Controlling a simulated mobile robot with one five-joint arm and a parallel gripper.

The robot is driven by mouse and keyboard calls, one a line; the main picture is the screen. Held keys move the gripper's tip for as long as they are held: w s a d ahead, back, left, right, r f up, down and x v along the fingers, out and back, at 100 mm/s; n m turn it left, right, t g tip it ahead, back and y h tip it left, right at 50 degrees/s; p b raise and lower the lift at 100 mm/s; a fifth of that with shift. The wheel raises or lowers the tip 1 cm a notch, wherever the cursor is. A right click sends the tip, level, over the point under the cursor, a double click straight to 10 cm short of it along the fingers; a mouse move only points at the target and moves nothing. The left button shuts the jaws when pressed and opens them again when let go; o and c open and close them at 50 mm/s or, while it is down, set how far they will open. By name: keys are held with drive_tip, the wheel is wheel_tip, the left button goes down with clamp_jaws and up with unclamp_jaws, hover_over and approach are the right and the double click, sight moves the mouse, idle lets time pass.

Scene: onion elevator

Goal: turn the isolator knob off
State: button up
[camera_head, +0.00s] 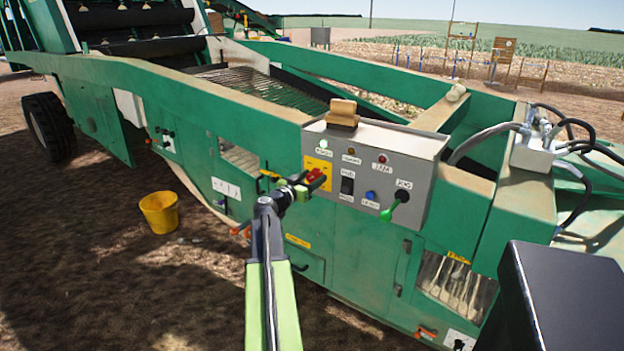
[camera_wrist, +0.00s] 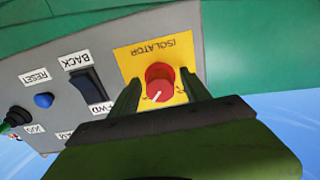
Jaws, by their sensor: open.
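The red isolator knob (camera_wrist: 160,80) sits on a yellow plate (camera_wrist: 140,57) marked ISOLATOR, which shows upside down in the wrist view. A short white mark is on the knob's face, toward the bottom of that picture. My gripper (camera_wrist: 160,88) is open, with one finger on each side of the knob; whether they touch it I cannot tell. In the head view my gripper (camera_head: 304,187) is at the left end of the grey control box (camera_head: 425,150), in front of the yellow plate (camera_head: 318,163). It partly hides the red knob there.
On the box are a black BACK/FWD rocker switch (camera_head: 347,186), a blue reset button (camera_head: 370,195), a green-tipped jog lever (camera_head: 394,207) and several lamps. A tan block (camera_head: 343,113) lies on top. A yellow bucket (camera_head: 160,212) stands on the ground to the left.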

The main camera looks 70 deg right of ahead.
clamp_jaws()
drive_tip(key=shift+n, duration=0.3)
drive_tip(key=n, duration=0.3)
drive_tip(key=shift+s+n, duration=0.1)
drive_tip(key=shift+n, duration=0.2)
drive_tip(key=n, duration=1.3)
drive_tip(key=shift+n, duration=0.3)
idle(0.4)
